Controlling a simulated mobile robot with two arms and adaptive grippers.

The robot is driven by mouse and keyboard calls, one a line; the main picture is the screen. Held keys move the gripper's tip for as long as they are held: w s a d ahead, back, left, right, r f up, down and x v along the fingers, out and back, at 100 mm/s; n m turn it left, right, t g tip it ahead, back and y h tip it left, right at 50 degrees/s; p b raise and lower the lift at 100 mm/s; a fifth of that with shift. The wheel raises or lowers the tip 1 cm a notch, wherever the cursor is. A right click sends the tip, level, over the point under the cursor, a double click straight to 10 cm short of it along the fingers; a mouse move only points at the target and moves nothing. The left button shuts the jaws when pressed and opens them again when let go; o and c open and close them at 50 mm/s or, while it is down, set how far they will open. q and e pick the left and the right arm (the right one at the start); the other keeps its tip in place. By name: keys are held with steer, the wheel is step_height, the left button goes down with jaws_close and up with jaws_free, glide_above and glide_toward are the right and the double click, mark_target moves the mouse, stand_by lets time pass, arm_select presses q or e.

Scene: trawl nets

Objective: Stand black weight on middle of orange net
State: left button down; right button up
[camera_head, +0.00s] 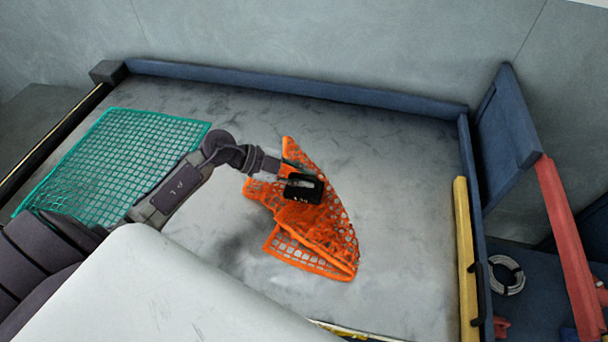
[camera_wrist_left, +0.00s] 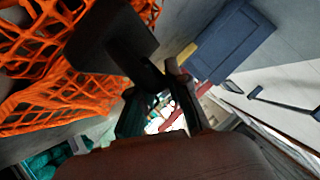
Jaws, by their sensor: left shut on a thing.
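The black weight (camera_head: 304,189) is a dark block over the upper middle of the orange net (camera_head: 328,228) in the head view. My left gripper (camera_head: 284,178) reaches in from the left and is shut on the weight. In the left wrist view, the weight (camera_wrist_left: 108,38) shows at upper left beyond the gripper fingers (camera_wrist_left: 158,98), with the orange net (camera_wrist_left: 60,105) beside and behind it. The net lies crumpled, with folds and a raised point at the top. I cannot tell whether the weight touches the net. My right gripper is not in view.
A green net (camera_head: 115,160) lies flat on the left of the grey table (camera_head: 405,190). Blue rails (camera_head: 300,88) edge the back and right. A yellow bar (camera_head: 465,255) runs along the right edge. The table is clear right of the orange net.

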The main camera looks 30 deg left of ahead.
arm_select(q)
steer(key=shift+f, duration=0.45)
steer(key=c, duration=1.6)
jaws_free()
steer(key=shift+f, duration=0.15)
steer(key=o, duration=0.4)
steer(key=shift+o, duration=0.2)
steer(key=shift+r, duration=0.25)
steer(key=b+v, duration=0.1)
steer(key=v, duration=1.1)
steer(key=shift+r, duration=0.35)
